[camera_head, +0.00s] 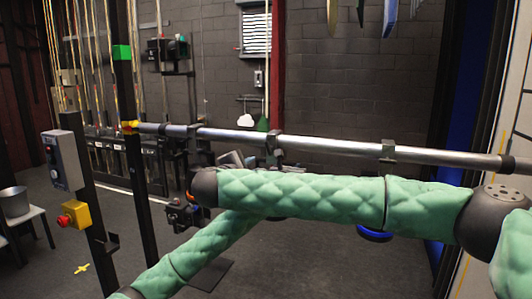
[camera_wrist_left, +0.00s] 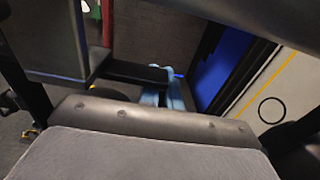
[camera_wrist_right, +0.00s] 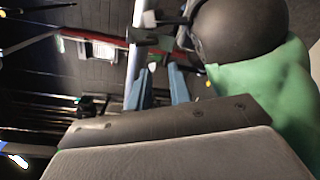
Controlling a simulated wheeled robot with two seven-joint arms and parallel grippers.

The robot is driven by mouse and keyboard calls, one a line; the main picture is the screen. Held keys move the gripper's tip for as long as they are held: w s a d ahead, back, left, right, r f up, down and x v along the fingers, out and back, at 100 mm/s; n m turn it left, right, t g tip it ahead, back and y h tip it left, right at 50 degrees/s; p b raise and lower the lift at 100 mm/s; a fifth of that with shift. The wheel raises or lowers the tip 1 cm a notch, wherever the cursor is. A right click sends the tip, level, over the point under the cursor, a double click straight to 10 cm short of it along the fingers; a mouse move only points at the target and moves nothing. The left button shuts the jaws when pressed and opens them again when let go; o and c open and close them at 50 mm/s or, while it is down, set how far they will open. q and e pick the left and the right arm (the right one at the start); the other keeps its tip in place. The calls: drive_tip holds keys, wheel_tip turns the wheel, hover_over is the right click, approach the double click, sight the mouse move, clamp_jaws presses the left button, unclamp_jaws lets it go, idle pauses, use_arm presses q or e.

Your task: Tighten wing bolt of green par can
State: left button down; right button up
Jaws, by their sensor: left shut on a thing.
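A clamp (camera_head: 272,145) sits on the long metal pipe (camera_head: 330,145) in the head view. Its lamp below is hidden behind my right arm, so I cannot see a green par can. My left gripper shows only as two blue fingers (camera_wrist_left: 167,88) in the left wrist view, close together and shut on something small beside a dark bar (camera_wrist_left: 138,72). This fits the wing bolt, but it is too small to make out. My right gripper's blue fingers (camera_wrist_right: 158,88) stand apart in the right wrist view, with nothing seen between them.
Another clamp (camera_head: 388,151) is on the pipe, with a blue-rimmed lamp (camera_head: 374,235) hanging below. At left are a dark post with a green box (camera_head: 121,52), a grey control box (camera_head: 62,160) and a yellow box with a red button (camera_head: 73,215).

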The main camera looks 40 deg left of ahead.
sight(268, 150)
drive_tip(key=w+a+n, duration=0.1)
drive_tip(key=w+n, duration=0.2)
drive_tip(key=n, duration=0.2)
drive_tip(key=w+a+n, duration=0.1)
drive_tip(key=w+n, duration=0.3)
drive_tip(key=n, duration=0.2)
drive_tip(key=w+r+n+t, duration=0.1)
drive_tip(key=w+n, duration=0.3)
drive_tip(key=n, duration=0.1)
drive_tip(key=shift+w+a+n, duration=0.15)
drive_tip(key=shift+a+n, duration=0.15)
drive_tip(key=shift+a, duration=0.1)
idle(0.4)
